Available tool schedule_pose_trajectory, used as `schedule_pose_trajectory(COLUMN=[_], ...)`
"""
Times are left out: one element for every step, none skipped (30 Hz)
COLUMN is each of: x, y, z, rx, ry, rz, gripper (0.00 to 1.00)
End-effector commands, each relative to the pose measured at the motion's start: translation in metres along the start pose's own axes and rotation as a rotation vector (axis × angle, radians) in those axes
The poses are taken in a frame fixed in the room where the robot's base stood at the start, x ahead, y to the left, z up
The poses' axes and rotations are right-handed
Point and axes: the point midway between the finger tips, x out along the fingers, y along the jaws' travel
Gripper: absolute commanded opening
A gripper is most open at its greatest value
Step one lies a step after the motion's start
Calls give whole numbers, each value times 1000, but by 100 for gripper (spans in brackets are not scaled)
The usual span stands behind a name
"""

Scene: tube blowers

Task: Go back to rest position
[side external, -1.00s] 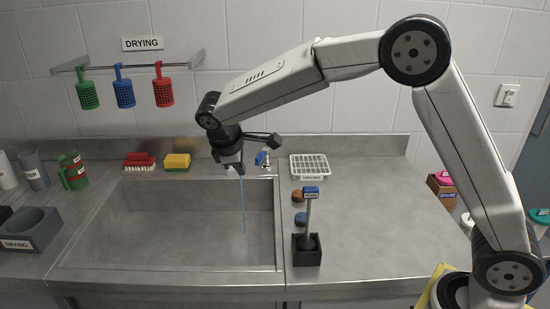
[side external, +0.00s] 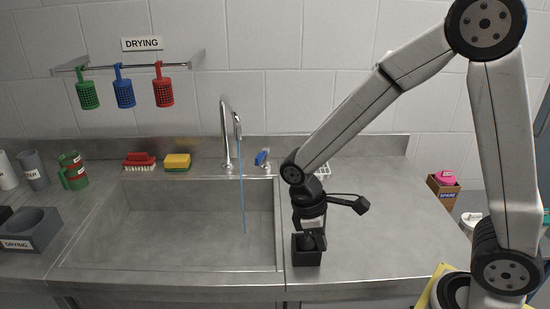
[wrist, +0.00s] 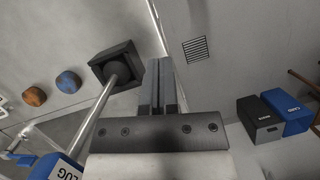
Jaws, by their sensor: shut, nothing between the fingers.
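In the side external view my gripper (side external: 312,222) points down over the black square holder (side external: 307,258) at the right of the sink. The tool that stands in this holder is mostly hidden there behind my wrist. In the wrist view my two fingers (wrist: 162,80) are together with nothing between them. The black holder (wrist: 102,68) shows up and left of them. The tool's grey shaft (wrist: 95,112) runs from it to a blue labelled head (wrist: 58,168) at lower left. The shaft stands beside my gripper, not between the fingers.
The sink (side external: 170,220) lies left, with the tap (side external: 227,130) running a blue stream (side external: 243,190). A white rack (side external: 322,171) is partly behind my arm. Orange (wrist: 34,96) and blue (wrist: 68,81) round pieces sit near the holder.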

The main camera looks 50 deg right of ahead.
Motion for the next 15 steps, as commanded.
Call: schedule_pose_trajectory(x=[2, 2, 2, 3, 3, 2, 2, 2, 1, 0, 0, -1, -1, -2, -2], y=[2, 3, 5, 7, 9, 12, 14, 15, 18, 20, 21, 23, 24, 25, 26], z=[7, 8, 10, 12, 13, 15, 16, 18, 20, 21, 22, 24, 25, 26, 27], rx=[60, 98, 144, 179, 216, 263, 297, 330, 371, 400, 428, 460, 483, 501, 522], ry=[53, 88, 134, 168, 202, 248, 281, 312, 352, 380, 406, 438, 458, 478, 498], rz=[-4, -3, 0, 2, 3, 6, 8, 9, 11, 13, 13, 14, 15, 16, 16], gripper=[0, 0, 0, 0, 0, 0, 0, 0, 0, 0, 0, 0, 0, 0, 0])
